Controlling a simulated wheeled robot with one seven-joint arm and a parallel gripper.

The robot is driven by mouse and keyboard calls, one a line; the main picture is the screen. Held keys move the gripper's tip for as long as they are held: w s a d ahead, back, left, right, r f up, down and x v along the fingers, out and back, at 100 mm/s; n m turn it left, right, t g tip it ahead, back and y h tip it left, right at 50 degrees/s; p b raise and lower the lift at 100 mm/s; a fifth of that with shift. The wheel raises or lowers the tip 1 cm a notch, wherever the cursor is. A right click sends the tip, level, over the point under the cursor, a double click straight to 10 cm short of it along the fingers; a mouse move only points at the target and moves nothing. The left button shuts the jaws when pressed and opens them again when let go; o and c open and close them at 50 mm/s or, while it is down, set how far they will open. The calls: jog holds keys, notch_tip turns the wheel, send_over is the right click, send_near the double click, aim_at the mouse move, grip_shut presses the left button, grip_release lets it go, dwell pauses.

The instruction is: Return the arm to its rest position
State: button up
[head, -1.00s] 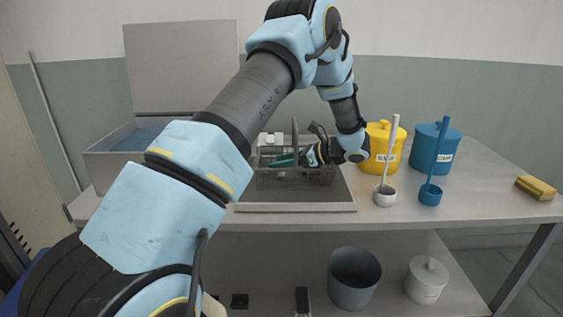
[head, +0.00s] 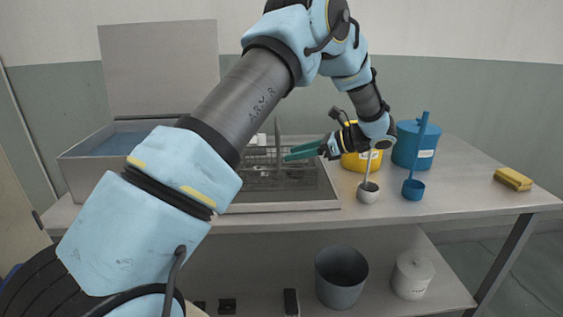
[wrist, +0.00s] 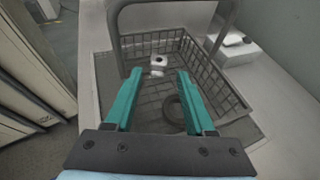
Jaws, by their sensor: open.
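My gripper (head: 285,156) has teal fingers and is open and empty. In the head view it points left, in front of the yellow bucket, near the basket. In the wrist view my gripper (wrist: 158,84) shows two parted fingers over the near side of a dark wire basket (wrist: 226,92) with a tall handle. The basket (head: 262,182) stands on a grey tray (head: 310,205) on the table. Inside it, in the wrist view, lie a small light metal part (wrist: 158,62) and a dark ring (wrist: 174,108).
An ultrasonic tank (head: 85,172) with raised lid (head: 158,68) stands left. A grey bin (head: 341,278) and white canister (head: 412,276) stand on the lower shelf.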

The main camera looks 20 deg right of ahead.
jog(key=shift+s+d+r, duration=0.3)
jog(key=shift+s+d, duration=0.05)
jog(key=shift+d, duration=0.2)
